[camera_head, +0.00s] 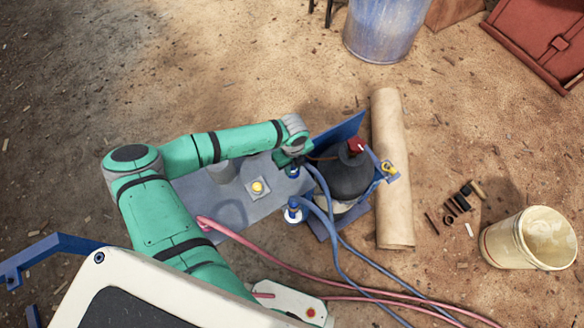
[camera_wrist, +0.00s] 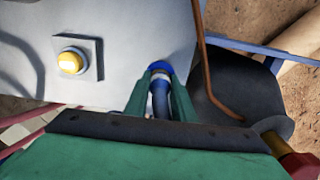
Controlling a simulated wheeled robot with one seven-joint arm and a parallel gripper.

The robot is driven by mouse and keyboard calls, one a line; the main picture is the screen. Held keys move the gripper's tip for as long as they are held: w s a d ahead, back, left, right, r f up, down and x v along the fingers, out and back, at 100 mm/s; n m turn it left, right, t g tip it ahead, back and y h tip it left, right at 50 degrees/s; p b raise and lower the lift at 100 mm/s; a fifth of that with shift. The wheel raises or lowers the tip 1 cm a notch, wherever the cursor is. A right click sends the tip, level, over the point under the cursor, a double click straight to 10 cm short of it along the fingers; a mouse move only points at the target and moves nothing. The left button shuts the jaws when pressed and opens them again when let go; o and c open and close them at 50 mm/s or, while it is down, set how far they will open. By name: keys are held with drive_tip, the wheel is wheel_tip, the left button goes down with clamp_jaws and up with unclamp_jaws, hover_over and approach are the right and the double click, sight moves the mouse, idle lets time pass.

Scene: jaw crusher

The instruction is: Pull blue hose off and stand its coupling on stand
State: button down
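My gripper (camera_head: 293,165) is at the right part of the grey machine top (camera_head: 222,208). In the wrist view its fingers (camera_wrist: 160,90) flank a blue coupling with a pale ring (camera_wrist: 160,74), and the blue hose (camera_wrist: 161,102) fills the gap between them. The fingers look closed against it. The coupling sits at the edge of the grey top; whether it is still seated there cannot be told. A second blue fitting with a white collar (camera_head: 293,211) stands upright nearer me, with a blue hose by it. I cannot make out which part is the stand.
A yellow button (camera_head: 257,187) is on the grey top, left of my gripper. A dark tank with a red cap (camera_head: 350,172) stands close on the right. Pink hoses (camera_head: 262,262) cross in front.

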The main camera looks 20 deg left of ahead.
drive_tip(key=shift+r, duration=0.1)
drive_tip(key=shift+r, duration=2.9)
drive_tip(key=shift+a, duration=0.15)
